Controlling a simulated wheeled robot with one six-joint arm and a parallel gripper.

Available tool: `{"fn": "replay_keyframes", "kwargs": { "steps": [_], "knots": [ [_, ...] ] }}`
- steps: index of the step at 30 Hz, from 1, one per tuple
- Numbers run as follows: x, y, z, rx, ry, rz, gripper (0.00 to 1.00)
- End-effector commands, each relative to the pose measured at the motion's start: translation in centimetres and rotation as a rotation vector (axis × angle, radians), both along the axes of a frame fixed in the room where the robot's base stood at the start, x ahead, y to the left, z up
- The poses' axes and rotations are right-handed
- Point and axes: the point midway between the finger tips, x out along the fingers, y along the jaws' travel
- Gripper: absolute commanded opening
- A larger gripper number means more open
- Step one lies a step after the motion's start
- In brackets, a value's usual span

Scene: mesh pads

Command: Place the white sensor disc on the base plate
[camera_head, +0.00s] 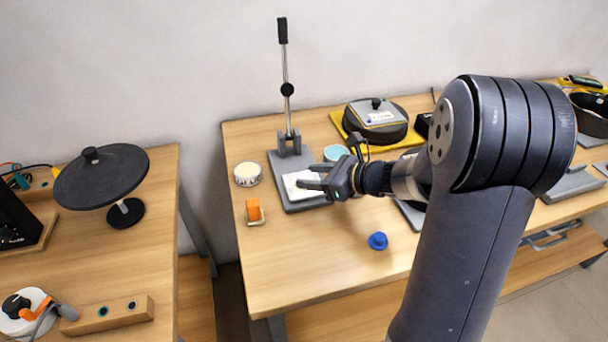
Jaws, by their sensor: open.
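A round white disc (247,174) with a ribbed rim lies flat on the wooden table, just left of the grey base plate (283,195); it looks like the white sensor disc. The plate carries an upright lever stand (288,142) at its back and a white square patch (295,190) on its top. My gripper (312,178) is open, pointing left over the right part of the plate, and partly hides the white patch. I see nothing between its fingers. Its exact height above the plate is hard to tell. The disc and gripper are apart.
An orange block (254,210) sits in front of the white disc. A teal-topped round piece (336,153) stands behind my gripper. A blue knob (378,241) lies nearer the front edge. A dark round device (376,120) is at the back. Front-left tabletop is clear.

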Motion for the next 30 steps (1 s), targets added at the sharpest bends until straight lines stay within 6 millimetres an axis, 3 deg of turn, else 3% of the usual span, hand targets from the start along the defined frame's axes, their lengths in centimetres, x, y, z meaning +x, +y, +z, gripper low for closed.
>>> {"fn": "replay_keyframes", "kwargs": {
  "steps": [6,12,30],
  "knots": [
    [-2.3,-3.8,1.9,0.000,-0.002,-0.006,0.46],
    [-3.8,-6.0,3.0,0.000,-0.001,-0.004,0.46],
    [-4.6,-6.9,3.4,0.000,0.000,0.000,0.46]
  ]
}}
